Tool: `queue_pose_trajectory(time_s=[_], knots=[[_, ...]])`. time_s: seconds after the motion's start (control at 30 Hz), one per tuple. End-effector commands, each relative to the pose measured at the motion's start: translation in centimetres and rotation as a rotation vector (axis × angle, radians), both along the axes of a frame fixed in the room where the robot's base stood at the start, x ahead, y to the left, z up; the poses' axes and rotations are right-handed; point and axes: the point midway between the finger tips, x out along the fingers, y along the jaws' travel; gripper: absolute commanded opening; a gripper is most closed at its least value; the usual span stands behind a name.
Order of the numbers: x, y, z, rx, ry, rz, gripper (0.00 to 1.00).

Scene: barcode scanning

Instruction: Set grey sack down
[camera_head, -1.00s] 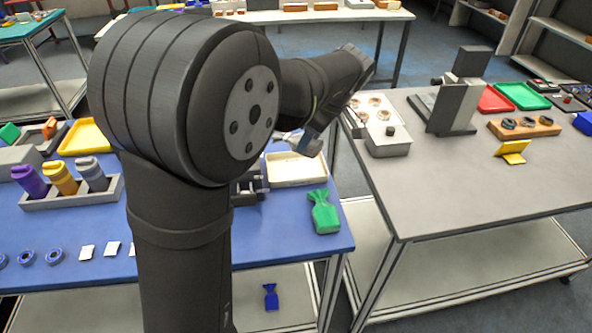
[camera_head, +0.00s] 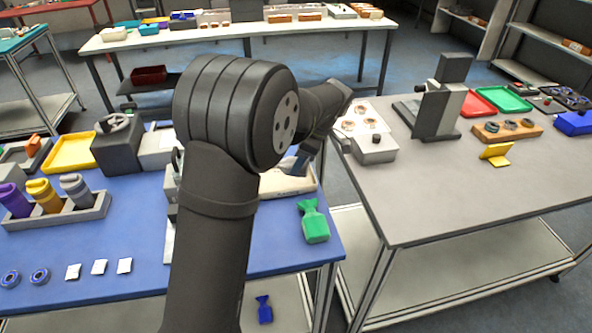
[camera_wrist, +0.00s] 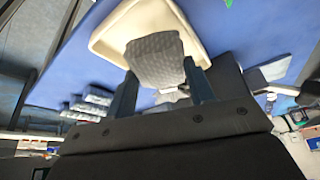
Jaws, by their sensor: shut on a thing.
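The grey sack (camera_wrist: 156,60), dark with a quilted surface, is between the two fingers of my gripper (camera_wrist: 160,72) in the wrist view. My gripper is shut on it. The sack overlaps the cream tray (camera_wrist: 108,38) in that view; I cannot tell whether it touches the tray. In the head view my gripper (camera_head: 301,160) is over the right back part of the blue table, by the cream tray (camera_head: 298,186). My arm hides part of this tray, and I cannot make out the sack there.
A green sack (camera_head: 314,222) lies on the blue table in front of the tray. A blue sack (camera_head: 264,309) is on the shelf below. A grey table (camera_head: 440,195) with a device (camera_head: 440,100) stands to the right, across a gap. A holder (camera_head: 60,218) with bottles is at left.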

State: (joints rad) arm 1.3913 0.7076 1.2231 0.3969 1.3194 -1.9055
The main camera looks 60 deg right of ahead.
Motion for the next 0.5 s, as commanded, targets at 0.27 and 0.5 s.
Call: queue_pose_trajectory(time_s=[0.27, 0.5], knots=[[1.0, -0.2, -1.8, 0.001, 0.001, -0.001, 0.17], [0.9, -0.2, -4.6, -0.002, 0.001, -0.002, 0.17]])
